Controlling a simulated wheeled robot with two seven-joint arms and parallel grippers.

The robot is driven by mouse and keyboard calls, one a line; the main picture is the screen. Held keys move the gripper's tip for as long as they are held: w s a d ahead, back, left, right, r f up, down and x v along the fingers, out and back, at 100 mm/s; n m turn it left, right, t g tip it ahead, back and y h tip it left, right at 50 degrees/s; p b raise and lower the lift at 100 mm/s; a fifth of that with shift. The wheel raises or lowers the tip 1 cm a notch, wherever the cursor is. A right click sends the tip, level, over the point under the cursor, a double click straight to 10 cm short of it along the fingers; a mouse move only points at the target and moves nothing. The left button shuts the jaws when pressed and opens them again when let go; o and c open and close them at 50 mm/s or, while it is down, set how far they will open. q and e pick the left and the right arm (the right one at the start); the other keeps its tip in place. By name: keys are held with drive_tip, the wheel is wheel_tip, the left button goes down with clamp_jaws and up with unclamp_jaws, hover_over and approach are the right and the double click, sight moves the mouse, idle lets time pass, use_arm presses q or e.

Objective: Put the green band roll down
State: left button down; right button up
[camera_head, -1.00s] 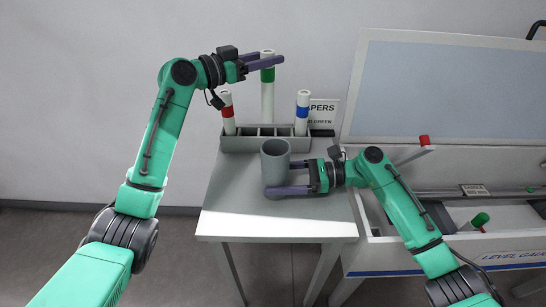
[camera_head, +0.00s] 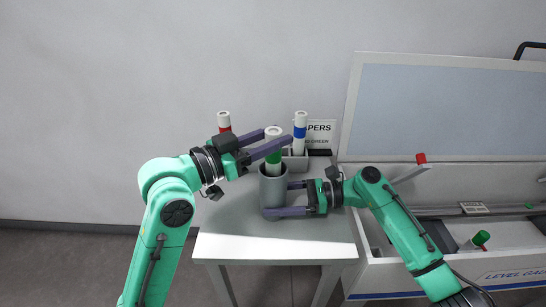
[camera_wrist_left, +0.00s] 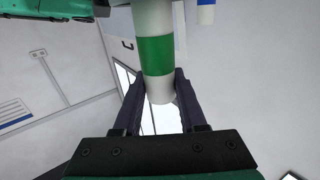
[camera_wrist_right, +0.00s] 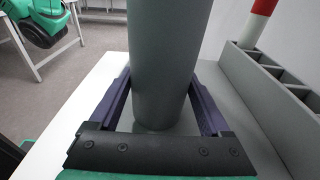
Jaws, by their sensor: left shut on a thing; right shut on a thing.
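The green band roll (camera_head: 274,158), a white tube with a green band, stands upright at the mouth of the grey cup (camera_head: 272,190). Its lower end is hidden by the cup's rim and seems to be inside. My left gripper (camera_head: 278,140) is shut on the roll above the cup. In the left wrist view the roll (camera_wrist_left: 155,55) stands between the fingers. My right gripper (camera_head: 280,199) is shut on the cup from the right. In the right wrist view the cup (camera_wrist_right: 165,70) fills the space between the fingers.
Behind the cup stands a grey rack (camera_head: 296,164) with a red band roll (camera_head: 224,123) and a blue band roll (camera_head: 300,132). A sign (camera_head: 321,133) is behind it. An open case (camera_head: 450,160) is at right. The table's front (camera_head: 270,248) is clear.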

use_arm(q)
wheel_tip(320, 180, down, 4)
drive_tip(key=shift+f, duration=0.25)
drive_tip(key=shift+c, duration=2.3)
unclamp_jaws()
drive_tip(key=shift+f, duration=0.15)
drive_tip(key=shift+r, duration=0.2)
approach(273, 155)
drive_tip(key=w+d, duration=0.1)
drive_tip(key=w+d+f, duration=0.1)
drive_tip(key=w, duration=0.1)
drive_tip(key=shift+w+f, duration=0.1)
drive_tip(key=shift+f, duration=0.15)
